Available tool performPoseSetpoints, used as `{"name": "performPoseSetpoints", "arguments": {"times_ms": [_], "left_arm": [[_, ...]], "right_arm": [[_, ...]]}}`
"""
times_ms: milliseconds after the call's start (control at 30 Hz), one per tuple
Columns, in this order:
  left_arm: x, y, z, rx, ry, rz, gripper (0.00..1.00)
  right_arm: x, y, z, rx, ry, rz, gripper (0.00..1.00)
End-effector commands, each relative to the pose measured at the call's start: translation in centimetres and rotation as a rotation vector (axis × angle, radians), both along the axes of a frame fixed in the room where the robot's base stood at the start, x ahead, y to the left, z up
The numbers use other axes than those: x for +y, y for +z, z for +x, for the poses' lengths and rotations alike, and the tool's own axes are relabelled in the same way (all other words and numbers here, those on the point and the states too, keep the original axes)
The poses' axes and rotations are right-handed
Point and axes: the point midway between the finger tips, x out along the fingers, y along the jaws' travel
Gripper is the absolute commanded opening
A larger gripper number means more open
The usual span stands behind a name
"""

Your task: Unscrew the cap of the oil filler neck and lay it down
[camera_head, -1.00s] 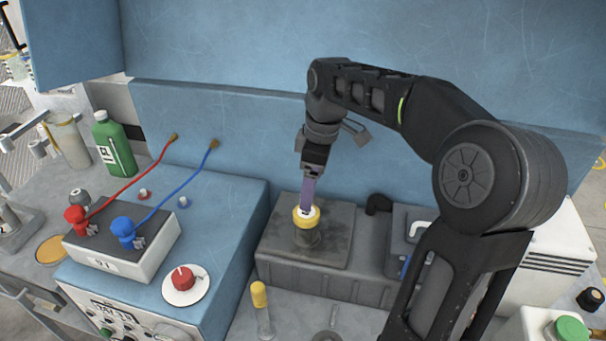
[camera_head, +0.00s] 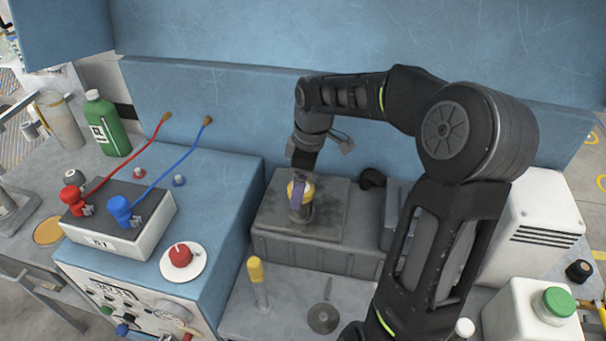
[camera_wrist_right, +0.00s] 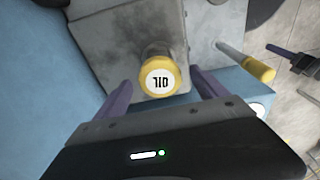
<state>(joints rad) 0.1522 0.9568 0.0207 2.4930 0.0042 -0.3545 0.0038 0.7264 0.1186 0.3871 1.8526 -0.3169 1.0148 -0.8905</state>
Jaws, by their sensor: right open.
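The oil filler neck is a short dark grey stub (camera_head: 302,213) standing upright on the dark grey tank (camera_head: 330,219). Its yellow cap (camera_head: 309,188) sits on top; in the right wrist view the cap (camera_wrist_right: 158,78) shows a white disc lettered "OIL". My right gripper (camera_head: 298,193) comes down over the cap from above. Its two purple fingers are open, one on each side of the cap in the right wrist view, with visible gaps. One finger hides part of the cap in the head view. My left gripper is not in view.
A yellow-topped stick (camera_head: 256,270) stands in front of the tank, near a grey disc (camera_head: 323,318). To the left are a blue cabinet (camera_head: 228,215) with a red knob (camera_head: 180,255). A blue wall (camera_head: 240,115) stands close behind. A black bent part (camera_head: 372,178) lies right of the neck.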

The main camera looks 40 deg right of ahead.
Motion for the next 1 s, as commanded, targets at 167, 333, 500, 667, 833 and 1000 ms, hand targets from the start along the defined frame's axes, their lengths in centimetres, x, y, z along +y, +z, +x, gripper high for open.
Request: {"name": "performPoseSetpoints", "arguments": {"times_ms": [167, 333, 500, 667, 833, 1000], "left_arm": [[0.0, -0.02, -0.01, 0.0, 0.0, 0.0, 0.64], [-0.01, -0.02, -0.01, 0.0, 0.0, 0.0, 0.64], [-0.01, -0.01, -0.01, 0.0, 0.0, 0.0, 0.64], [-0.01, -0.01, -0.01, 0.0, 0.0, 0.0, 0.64], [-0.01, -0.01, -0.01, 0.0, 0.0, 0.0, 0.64], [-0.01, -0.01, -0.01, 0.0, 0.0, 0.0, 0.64]], "right_arm": [[0.01, -0.02, 0.02, 0.0, 0.0, 0.0, 0.82], [0.01, 0.0, 0.02, 0.0, 0.0, 0.0, 0.72], [0.01, 0.01, 0.01, 0.0, 0.0, 0.0, 0.58], [0.02, 0.02, 0.02, -0.001, 0.0, 0.0, 0.45], [0.01, 0.02, 0.03, -0.001, 0.0, 0.0, 0.31], [0.01, 0.02, 0.03, -0.001, 0.0, 0.0, 0.17]]}}
